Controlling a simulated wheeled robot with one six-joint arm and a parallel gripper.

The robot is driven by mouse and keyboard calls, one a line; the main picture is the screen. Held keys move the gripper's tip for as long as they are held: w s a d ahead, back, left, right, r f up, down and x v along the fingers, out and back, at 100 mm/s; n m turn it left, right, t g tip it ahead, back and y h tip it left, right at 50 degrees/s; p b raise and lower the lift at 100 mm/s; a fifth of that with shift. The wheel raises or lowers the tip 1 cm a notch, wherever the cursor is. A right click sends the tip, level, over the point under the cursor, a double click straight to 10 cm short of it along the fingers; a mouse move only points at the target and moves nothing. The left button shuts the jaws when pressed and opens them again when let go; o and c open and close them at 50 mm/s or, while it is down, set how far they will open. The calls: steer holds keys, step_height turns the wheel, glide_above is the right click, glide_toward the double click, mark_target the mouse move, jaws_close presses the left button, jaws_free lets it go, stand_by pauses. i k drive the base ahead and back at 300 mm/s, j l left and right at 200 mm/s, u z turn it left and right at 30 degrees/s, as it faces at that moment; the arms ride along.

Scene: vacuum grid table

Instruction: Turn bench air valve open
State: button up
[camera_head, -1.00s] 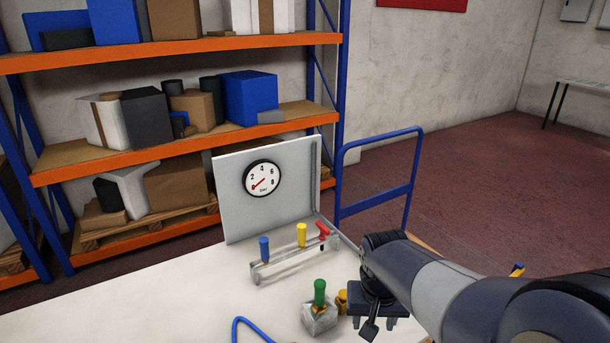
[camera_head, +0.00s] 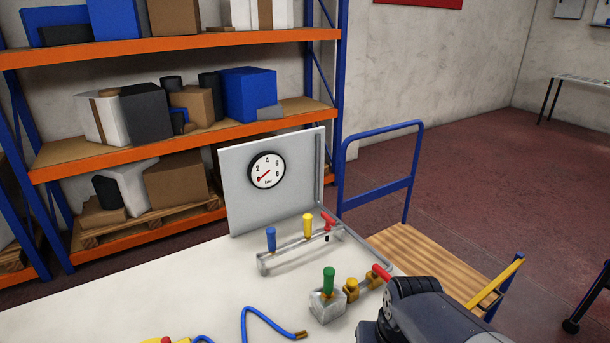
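A brass valve body (camera_head: 360,291) sits on the white table, with a red lever (camera_head: 381,272) at its right end, partly beside my arm. A grey block with a green handle (camera_head: 328,279) stands just left of it. Behind is a grey manifold rail (camera_head: 295,257) with upright blue (camera_head: 270,239) and yellow (camera_head: 307,225) handles and a tilted red lever (camera_head: 328,219) at its right end. I cannot tell which of the red levers is the bench air valve. My dark wrist is at the lower right; the gripper's fingers do not show.
A pressure gauge (camera_head: 267,171) on a grey panel (camera_head: 236,187) has its needle pointing lower left. A blue hose (camera_head: 266,318) with a brass end lies on the table (camera_head: 210,290). A blue-framed trolley (camera_head: 434,262) stands behind right; a loaded shelf (camera_head: 130,157) is behind.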

mark_target(376, 269)
steer(key=k, duration=0.65)
steer(key=k+j+z, duration=0.1)
steer(key=k, duration=0.15)
